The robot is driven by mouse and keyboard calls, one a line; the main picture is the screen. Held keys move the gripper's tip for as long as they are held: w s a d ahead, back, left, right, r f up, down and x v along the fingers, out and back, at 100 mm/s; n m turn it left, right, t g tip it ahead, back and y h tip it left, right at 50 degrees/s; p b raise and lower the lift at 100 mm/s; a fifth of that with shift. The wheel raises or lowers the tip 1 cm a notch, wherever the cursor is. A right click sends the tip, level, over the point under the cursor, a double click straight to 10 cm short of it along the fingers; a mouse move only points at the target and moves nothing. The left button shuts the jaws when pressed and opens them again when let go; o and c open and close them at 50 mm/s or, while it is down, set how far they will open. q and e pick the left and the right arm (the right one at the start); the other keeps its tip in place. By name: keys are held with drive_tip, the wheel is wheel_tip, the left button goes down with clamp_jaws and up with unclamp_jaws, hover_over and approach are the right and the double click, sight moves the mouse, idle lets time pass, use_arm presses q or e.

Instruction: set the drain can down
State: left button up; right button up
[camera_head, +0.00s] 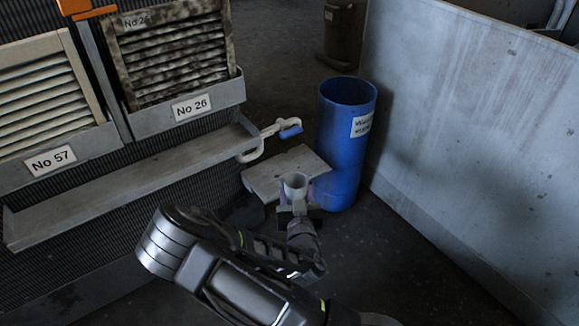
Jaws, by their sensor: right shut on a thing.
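The drain can (295,187), a small light grey open-topped cup, stands upright in my right gripper (294,205), in front of the blue barrel. My right gripper is shut on it, its wrist reaching up from below. The can's lower part is hidden by the gripper. A flat grey plate (268,172) lies just behind and left of the can; I cannot tell whether the can touches it. My left gripper is out of view.
A tall blue barrel (343,130) with a label stands right behind the can. A pale pipe with a blue end (290,130) juts out above the plate. A housing with louvred panels and a grey ledge (120,190) fills the left. A grey wall (470,140) closes the right.

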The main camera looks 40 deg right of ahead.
drive_tip(key=x, duration=0.9)
drive_tip(key=shift+s+d+r, duration=0.1)
drive_tip(key=shift+d+r, duration=0.05)
drive_tip(key=shift+d, duration=0.05)
drive_tip(key=shift+d+f, duration=0.1)
drive_tip(key=shift+f, duration=0.45)
drive_tip(key=shift+w+f+p, duration=0.3)
drive_tip(key=shift+w, duration=0.15)
drive_tip(key=shift+w+d, duration=0.15)
drive_tip(key=shift+w, duration=0.15)
drive_tip(key=shift+w+d+r+p, duration=0.15)
drive_tip(key=shift+w+d+r, duration=0.15)
drive_tip(key=shift+r, duration=0.2)
drive_tip(key=shift+w+d+r+p, duration=0.15)
drive_tip(key=shift+w+d+r, duration=0.2)
drive_tip(key=shift+r, duration=0.15)
drive_tip(key=shift+w+d+r+p, duration=0.1)
drive_tip(key=shift+w+d+p, duration=0.05)
drive_tip(key=shift+w+p, duration=0.35)
drive_tip(key=shift+w+d+r+p, duration=0.1)
drive_tip(key=shift+w+d+p, duration=0.05)
drive_tip(key=shift+w+p, duration=0.35)
drive_tip(key=shift+w+d+f+b, duration=0.25)
drive_tip(key=shift+w, duration=0.2)
drive_tip(key=shift+w+d+f+b, duration=0.25)
drive_tip(key=shift+w+d, duration=0.05)
drive_tip(key=shift+w, duration=0.2)
drive_tip(key=shift+w+d, duration=0.15)
drive_tip(key=shift+w, duration=0.05)
